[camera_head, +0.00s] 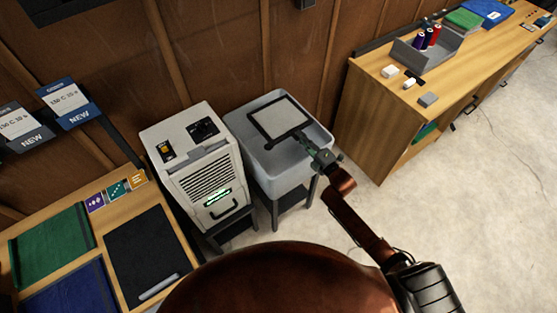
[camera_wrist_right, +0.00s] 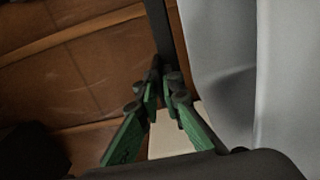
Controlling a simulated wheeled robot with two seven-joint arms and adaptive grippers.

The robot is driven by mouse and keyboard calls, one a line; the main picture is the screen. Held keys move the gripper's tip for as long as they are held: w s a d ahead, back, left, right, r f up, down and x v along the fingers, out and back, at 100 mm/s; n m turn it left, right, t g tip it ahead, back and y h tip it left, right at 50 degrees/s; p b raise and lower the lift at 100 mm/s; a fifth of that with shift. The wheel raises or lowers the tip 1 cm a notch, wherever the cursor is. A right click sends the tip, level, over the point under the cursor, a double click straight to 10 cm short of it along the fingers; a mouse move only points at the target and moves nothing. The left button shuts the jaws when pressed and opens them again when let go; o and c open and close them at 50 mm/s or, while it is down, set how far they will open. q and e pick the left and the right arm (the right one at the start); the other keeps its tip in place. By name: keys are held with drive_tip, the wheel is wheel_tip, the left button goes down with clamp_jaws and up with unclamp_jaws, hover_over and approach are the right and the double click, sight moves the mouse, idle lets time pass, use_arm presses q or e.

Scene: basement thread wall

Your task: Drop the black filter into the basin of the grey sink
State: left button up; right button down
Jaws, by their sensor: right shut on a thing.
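The black filter (camera_head: 280,117), a thin square black frame around a pale panel, is held over the grey sink (camera_head: 285,170). In the head view it covers the back part of the basin's opening. My right gripper (camera_head: 316,151) is at the sink's right side, shut on the filter's near right corner. In the right wrist view, the green fingers of my right gripper (camera_wrist_right: 164,92) close on the dark frame of the filter (camera_wrist_right: 163,30), with the grey sink (camera_wrist_right: 225,80) on the right. The filter's height above the basin is hard to tell. My left gripper is out of view.
A white dehumidifier-like unit (camera_head: 200,172) stands just left of the sink on a dark stand. A wooden bench (camera_head: 380,125) with a grey tray of spools is on the right. Another table with cloths and a black mat (camera_head: 147,255) is at lower left. A wooden wall stands behind.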

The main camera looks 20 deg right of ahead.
drive_tip(key=shift+r, duration=0.1)
drive_tip(key=c, duration=2)
unclamp_jaws()
drive_tip(key=v, duration=1.2)
